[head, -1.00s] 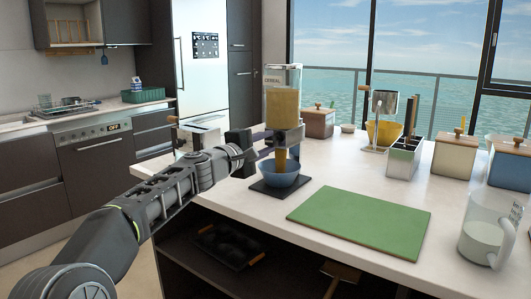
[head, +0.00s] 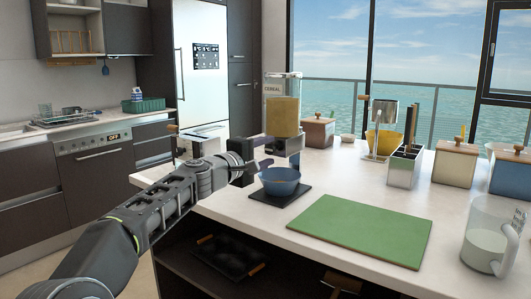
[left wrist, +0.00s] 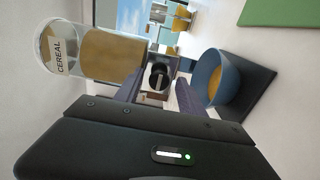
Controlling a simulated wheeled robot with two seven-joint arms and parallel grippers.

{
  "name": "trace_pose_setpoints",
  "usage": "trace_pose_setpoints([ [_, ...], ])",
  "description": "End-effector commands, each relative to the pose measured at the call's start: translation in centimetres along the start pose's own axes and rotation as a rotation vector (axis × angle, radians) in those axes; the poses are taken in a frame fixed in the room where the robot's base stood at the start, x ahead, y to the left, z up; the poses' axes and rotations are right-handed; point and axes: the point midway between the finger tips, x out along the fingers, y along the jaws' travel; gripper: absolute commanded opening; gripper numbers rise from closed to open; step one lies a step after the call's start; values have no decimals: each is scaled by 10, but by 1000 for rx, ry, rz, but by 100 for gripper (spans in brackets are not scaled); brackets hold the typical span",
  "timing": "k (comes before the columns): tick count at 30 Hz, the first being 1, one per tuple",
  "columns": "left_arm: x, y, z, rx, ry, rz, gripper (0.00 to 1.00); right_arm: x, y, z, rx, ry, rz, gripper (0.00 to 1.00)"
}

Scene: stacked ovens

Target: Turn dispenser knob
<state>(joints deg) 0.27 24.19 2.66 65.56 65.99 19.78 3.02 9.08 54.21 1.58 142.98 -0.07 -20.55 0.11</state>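The cereal dispenser (head: 282,110) stands on the counter, a clear container part full of yellow-brown cereal. It also shows in the left wrist view (left wrist: 105,55). A blue bowl (head: 280,182) sits under it on a dark pad (head: 279,196); the wrist view shows yellowish cereal inside the bowl (left wrist: 228,80). No cereal stream is falling. The dark round dispenser knob (left wrist: 158,77) faces the left wrist camera. My left gripper (head: 272,151) is at the dispenser's front, its fingers (left wrist: 160,88) apart on either side of the knob, with gaps visible. My right gripper is out of view.
A green board (head: 360,228) lies right of the bowl, with a measuring jug (head: 490,240) beyond it. Lidded boxes (head: 455,162), a utensil holder (head: 404,166) and a yellow bowl (head: 383,140) stand behind. The counter front edge is clear.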

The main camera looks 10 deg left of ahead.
Motion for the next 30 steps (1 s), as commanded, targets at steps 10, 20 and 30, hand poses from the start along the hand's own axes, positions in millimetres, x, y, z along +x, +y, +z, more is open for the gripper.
trace_pose_setpoints([
  [10, -3, 0, 0, -1, 1, 0, 49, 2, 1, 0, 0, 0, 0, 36],
  [20, -48, -2, -1, 1, 2, 2, 49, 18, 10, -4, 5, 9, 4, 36],
  [30, -78, 0, 0, 0, 0, 0, 49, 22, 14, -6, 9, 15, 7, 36],
])
